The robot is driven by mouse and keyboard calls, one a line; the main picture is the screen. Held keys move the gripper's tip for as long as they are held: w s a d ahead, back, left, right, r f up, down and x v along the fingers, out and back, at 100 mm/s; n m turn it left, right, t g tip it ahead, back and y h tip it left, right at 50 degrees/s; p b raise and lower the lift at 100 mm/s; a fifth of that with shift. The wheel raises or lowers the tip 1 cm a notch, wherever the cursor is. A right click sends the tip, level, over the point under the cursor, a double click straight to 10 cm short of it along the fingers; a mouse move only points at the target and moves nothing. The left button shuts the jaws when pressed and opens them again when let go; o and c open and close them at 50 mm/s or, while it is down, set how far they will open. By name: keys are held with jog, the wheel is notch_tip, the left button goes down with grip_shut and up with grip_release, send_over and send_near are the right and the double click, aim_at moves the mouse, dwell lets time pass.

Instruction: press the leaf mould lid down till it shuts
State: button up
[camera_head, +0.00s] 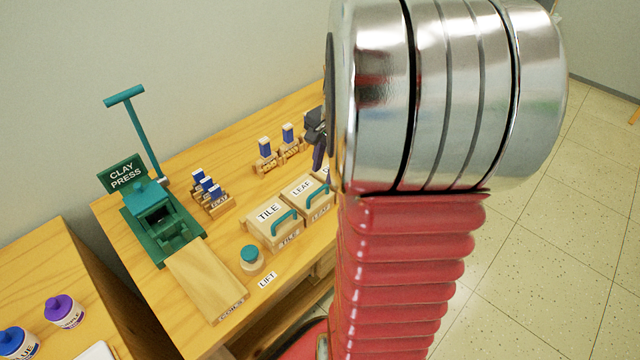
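The leaf mould (307,203) is a light wooden box on the table, in the middle of a row of boxes. Its lid (299,188) carries a LEAF label and a teal handle. The lid lies over the box, but I cannot tell at this size whether it is fully shut. My gripper (318,147) shows only in part as a dark shape at the left edge of my arm. It appears above and behind the leaf mould, apart from it in the picture. Its fingertips are mostly hidden, so its opening is unclear.
The TILE mould (264,232) stands directly left of the leaf mould; another box at right is mostly hidden by my arm. A green clay press (160,222), a teal knob (250,255) and wooden racks (212,203) with blue-and-white blocks share the table.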

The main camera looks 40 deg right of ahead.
aim_at(320, 189)
jog(key=f, duration=0.3)
jog(key=w+f, duration=0.1)
jog(key=f, duration=0.2)
jog(key=shift+w+f, duration=0.15)
jog(key=shift+f, duration=0.2)
jog(key=shift+c, duration=0.7)
grip_shut()
